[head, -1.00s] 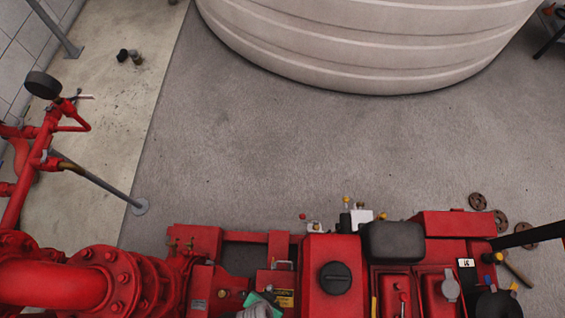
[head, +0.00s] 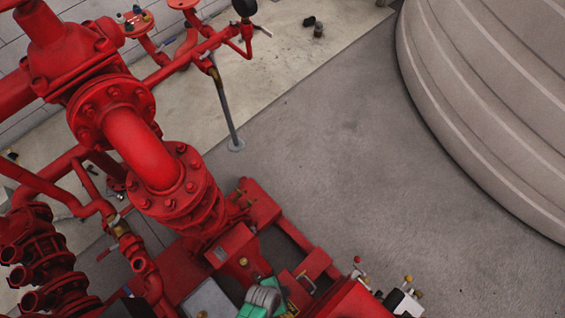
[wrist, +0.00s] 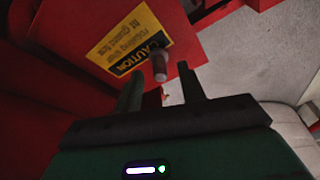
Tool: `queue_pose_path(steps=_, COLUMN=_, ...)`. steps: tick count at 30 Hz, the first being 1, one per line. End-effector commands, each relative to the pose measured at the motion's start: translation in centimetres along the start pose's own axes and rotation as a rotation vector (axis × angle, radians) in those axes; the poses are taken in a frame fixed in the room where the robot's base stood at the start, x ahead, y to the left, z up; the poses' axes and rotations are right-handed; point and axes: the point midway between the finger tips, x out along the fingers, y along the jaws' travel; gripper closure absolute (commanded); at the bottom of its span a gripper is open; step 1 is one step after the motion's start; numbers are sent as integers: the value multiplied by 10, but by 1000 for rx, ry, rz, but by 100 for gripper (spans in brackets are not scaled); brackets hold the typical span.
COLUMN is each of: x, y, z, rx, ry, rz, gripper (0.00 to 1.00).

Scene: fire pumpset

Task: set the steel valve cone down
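My gripper (wrist: 160,70) shows in the wrist view with its two dark fingers spread apart. A small steel-coloured, round-ended piece (wrist: 158,62) appears between the fingertips, with a gap on both sides. It may be the steel valve cone, but its shape is too dim to be sure. I cannot tell whether it rests on the red surface behind it. In the head view, my gripper's green body (head: 254,309) and a grey part of my arm are at the bottom edge, over the red pumpset. The fingers are hidden there, and no cone can be made out.
A red panel with a yellow caution label (wrist: 130,42) lies close behind the fingers. Red flanged pipework (head: 145,150) fills the left of the head view. A large pale ribbed tank (head: 490,100) stands at right. The grey floor (head: 340,150) between is clear.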

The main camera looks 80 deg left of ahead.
Motion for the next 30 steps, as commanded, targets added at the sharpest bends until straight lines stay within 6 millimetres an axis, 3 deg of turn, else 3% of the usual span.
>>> queue_pose_path(steps=2, x=-1, y=0, z=0, rx=0, ry=0, rz=0, gripper=60)
queue_pose_path(steps=8, x=-1, y=0, z=0, rx=0, ry=0, rz=0, gripper=98)
queue_pose_path(steps=9, x=-1, y=0, z=0, rx=0, ry=0, rz=0, gripper=100)
queue_pose_path(steps=17, x=-3, y=0, z=-1, rx=1, ry=1, rz=0, gripper=100)
queue_pose_path(steps=30, x=-89, y=0, z=-25, rx=3, ry=2, rz=0, gripper=100)
